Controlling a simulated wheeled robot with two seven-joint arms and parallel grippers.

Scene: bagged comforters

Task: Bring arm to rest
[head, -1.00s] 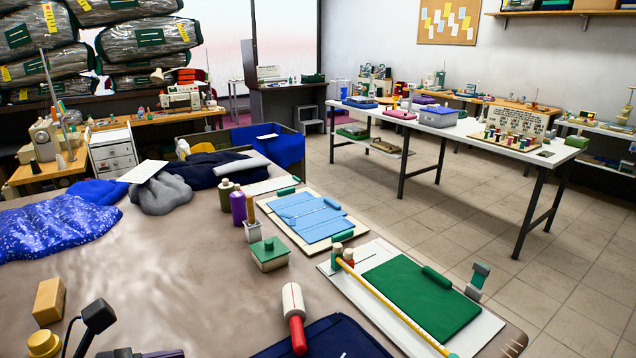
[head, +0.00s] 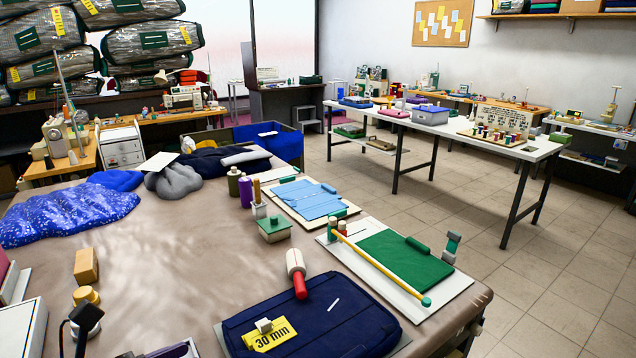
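Neither of my grippers shows in the head view, and no arm of mine can be made out. Bagged comforters (head: 153,42) in clear bags with dark green labels and yellow tags are stacked on a rack at the upper left. A large brown-topped work table (head: 190,255) fills the foreground. On its near edge lies a navy folded bag (head: 335,318) with a yellow "30 mm" tag (head: 270,335).
A blue speckled cloth (head: 65,215), a green mat on a white board (head: 395,262) and a red-and-white roller (head: 297,272) lie on the table. A long white table (head: 545,150) stands to the right. Tiled floor (head: 555,265) between them is clear.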

